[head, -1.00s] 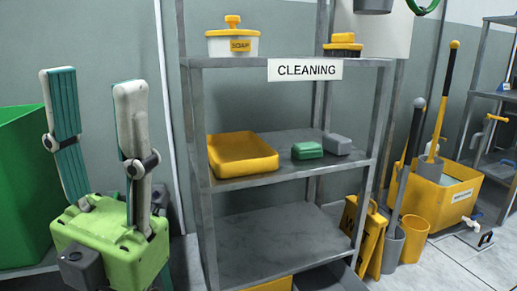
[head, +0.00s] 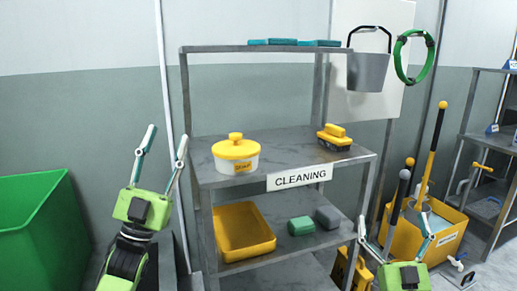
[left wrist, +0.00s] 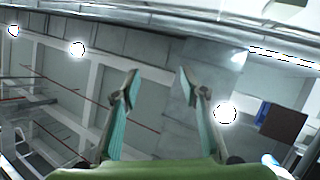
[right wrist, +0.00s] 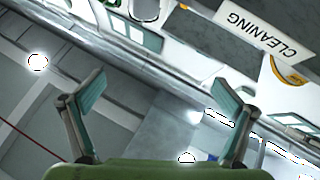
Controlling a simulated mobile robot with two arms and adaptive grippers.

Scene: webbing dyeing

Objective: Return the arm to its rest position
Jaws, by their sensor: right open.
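My left gripper (head: 168,139) is raised at the left in the head view, in front of the wall and left of the shelf. Its two teal-padded fingers point up and stand apart with nothing between them. The left wrist view also shows these fingers (left wrist: 157,78) spread and empty. My right gripper (head: 394,219) is at the lower right of the head view, in front of the shelf's right side. Its fingers point up, wide apart and empty. They also show spread in the right wrist view (right wrist: 160,82). Neither gripper holds anything.
A green bin (head: 40,235) stands left. A grey bucket (head: 368,72) hangs above. A yellow mop bucket (head: 405,240) stands right.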

